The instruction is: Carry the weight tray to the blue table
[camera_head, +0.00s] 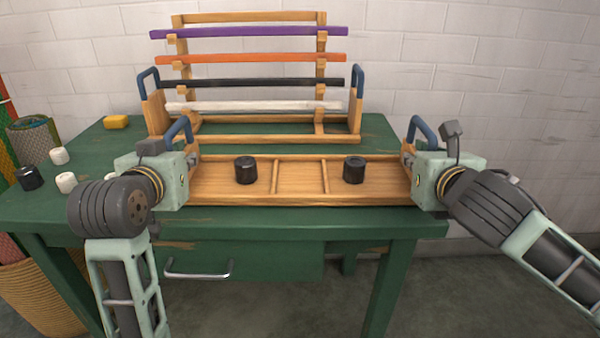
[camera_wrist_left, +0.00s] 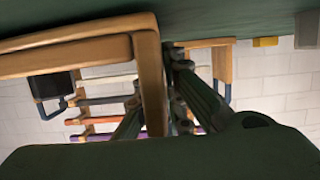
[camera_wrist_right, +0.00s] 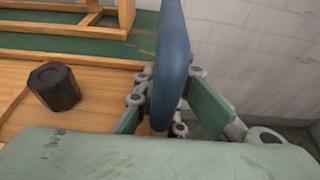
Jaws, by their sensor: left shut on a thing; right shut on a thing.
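The weight tray (camera_head: 300,180) is a long wooden tray with dividers and a blue handle at each end. Two black weights (camera_head: 246,170) (camera_head: 354,170) stand in it, in the left and right compartments. It is over the green table; whether it touches the top I cannot tell. My left gripper (camera_head: 191,165) is shut on the tray's left end; the left wrist view shows wood between its fingers (camera_wrist_left: 160,105). My right gripper (camera_head: 412,165) is shut on the right-end blue handle, which also shows in the right wrist view (camera_wrist_right: 172,60). No blue table is in view.
A wooden rack (camera_head: 250,137) with coloured bars and blue handles stands close behind the tray on the green table (camera_head: 300,218). A yellow block (camera_head: 116,122), white pieces (camera_head: 66,182) and a black weight (camera_head: 29,178) lie at left. Baskets (camera_head: 40,295) stand beside the table.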

